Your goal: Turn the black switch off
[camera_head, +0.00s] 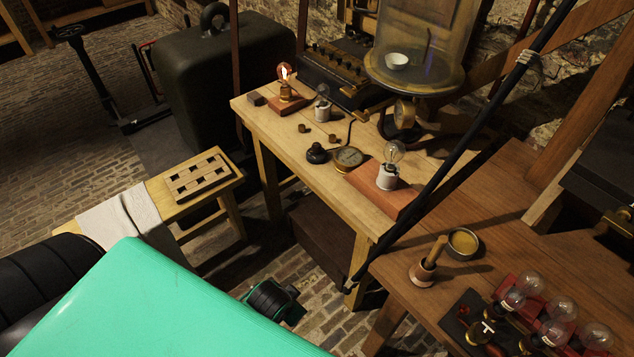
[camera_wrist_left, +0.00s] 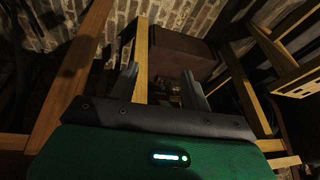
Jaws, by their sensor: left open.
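A small black round piece with a knob (camera_head: 317,154), which looks like the black switch, sits on the light wooden table (camera_head: 290,135), left of a brass-rimmed dial (camera_head: 348,159). Its on or off position is too small to tell. A bulb (camera_head: 285,76) glows on a wooden block at the table's far left. My left gripper (camera_wrist_left: 160,84) is open and empty in the left wrist view, below table height, among wooden legs. Its fingers do not show in the head view, where my green arm fills the lower left. The switch does not show in the wrist view. My right gripper is out of view.
A bulb on a red-brown board (camera_head: 375,184) stands right of the dial. A glass jar (camera_head: 418,50) stands behind. A black diagonal pole (camera_head: 450,155) crosses the table's right side. A low stool (camera_head: 225,182) stands left. A dark wooden box (camera_wrist_left: 183,50) lies ahead of my left fingers.

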